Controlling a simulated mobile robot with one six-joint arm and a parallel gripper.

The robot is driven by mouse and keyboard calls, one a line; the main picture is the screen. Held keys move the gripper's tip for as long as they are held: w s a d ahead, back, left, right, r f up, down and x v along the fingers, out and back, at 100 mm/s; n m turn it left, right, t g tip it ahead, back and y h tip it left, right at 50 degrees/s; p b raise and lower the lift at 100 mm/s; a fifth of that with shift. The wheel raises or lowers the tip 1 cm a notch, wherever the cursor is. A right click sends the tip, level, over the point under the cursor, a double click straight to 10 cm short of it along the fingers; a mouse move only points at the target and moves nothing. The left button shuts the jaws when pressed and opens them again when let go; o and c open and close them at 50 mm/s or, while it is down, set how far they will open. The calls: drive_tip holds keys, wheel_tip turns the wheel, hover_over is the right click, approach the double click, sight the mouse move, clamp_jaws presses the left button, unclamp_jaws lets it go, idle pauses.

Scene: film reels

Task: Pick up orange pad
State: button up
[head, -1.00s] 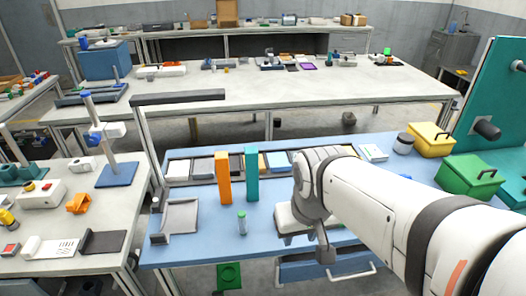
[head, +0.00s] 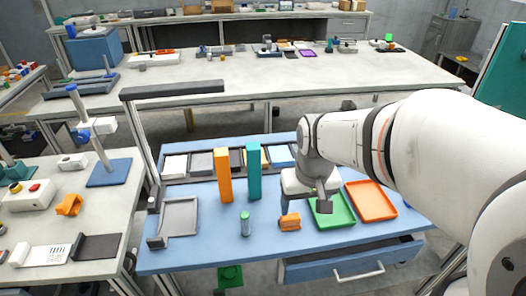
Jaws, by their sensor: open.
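A small orange block (head: 290,222), which looks like the orange pad, lies on the blue bench top near its front edge. My gripper (head: 312,203) is open, just behind and to the right of the block and apart from it. One dark finger shows over the green tray (head: 338,219); the other finger is hidden by the gripper body. An orange tray (head: 371,202) lies to the right of the green one.
An upright orange box (head: 223,178) and a teal box (head: 254,174) stand left of my gripper. A green-capped vial (head: 245,224) stands in front of them. A grey tray (head: 180,217) lies at the left. Bare blue bench (head: 215,233) lies between.

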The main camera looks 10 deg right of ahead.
sight(291, 216)
drive_tip(key=shift+o, duration=0.9)
drive_tip(key=shift+g, duration=0.8)
drive_tip(key=w+f, duration=0.3)
drive_tip(key=f, duration=0.1)
drive_tip(key=w+f+b, duration=0.1)
drive_tip(key=w+f, duration=0.3)
drive_tip(key=shift+w+a, duration=0.2)
drive_tip(key=shift+w, duration=0.1)
drive_tip(key=f, duration=0.8)
drive_tip(key=shift+w+d, duration=0.15)
drive_tip(key=shift+w, duration=0.1)
drive_tip(key=shift+c, duration=0.4)
drive_tip(key=c, duration=1)
drive_tip(key=shift+r, duration=0.1)
